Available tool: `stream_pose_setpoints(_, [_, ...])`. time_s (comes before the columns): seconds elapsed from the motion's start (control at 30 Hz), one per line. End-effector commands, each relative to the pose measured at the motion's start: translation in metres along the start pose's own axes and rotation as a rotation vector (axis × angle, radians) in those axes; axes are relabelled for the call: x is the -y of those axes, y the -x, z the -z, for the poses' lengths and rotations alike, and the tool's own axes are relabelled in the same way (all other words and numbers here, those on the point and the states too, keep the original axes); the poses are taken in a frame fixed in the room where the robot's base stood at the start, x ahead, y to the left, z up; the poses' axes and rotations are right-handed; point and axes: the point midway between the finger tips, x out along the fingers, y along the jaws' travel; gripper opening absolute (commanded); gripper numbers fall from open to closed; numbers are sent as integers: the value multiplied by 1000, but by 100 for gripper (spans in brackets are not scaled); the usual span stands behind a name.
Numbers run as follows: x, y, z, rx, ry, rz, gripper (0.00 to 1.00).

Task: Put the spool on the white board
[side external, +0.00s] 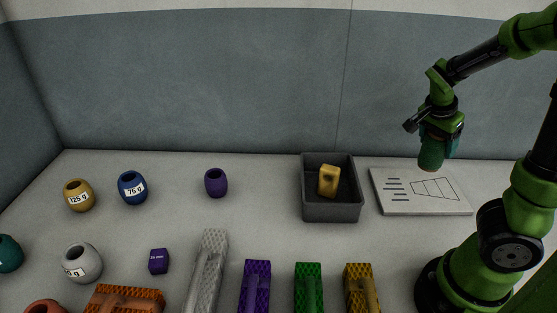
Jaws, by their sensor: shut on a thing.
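My gripper (437,138) is at the upper right, pointing down and shut on a dark green spool (431,155). The spool hangs upright in the air, apart from the surface, and appears over the back part of the white board (455,206). The board lies flat at the right of the table, with black line drawings on it. Its top looks bare of objects. The fingers partly hide the upper part of the spool.
A dark grey bin (332,212) holding a yellow block (329,181) stands just left of the board. Coloured netting pieces (308,285) lie in front.

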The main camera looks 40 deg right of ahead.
Motion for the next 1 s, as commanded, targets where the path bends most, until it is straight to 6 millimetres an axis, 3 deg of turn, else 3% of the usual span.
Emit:
stream_pose_setpoints(0.6, [-1,-67,-27,-1,-15,-12,35])
stream_pose_setpoints(1.0, [0,-72,-30,0,-14,-8,35])
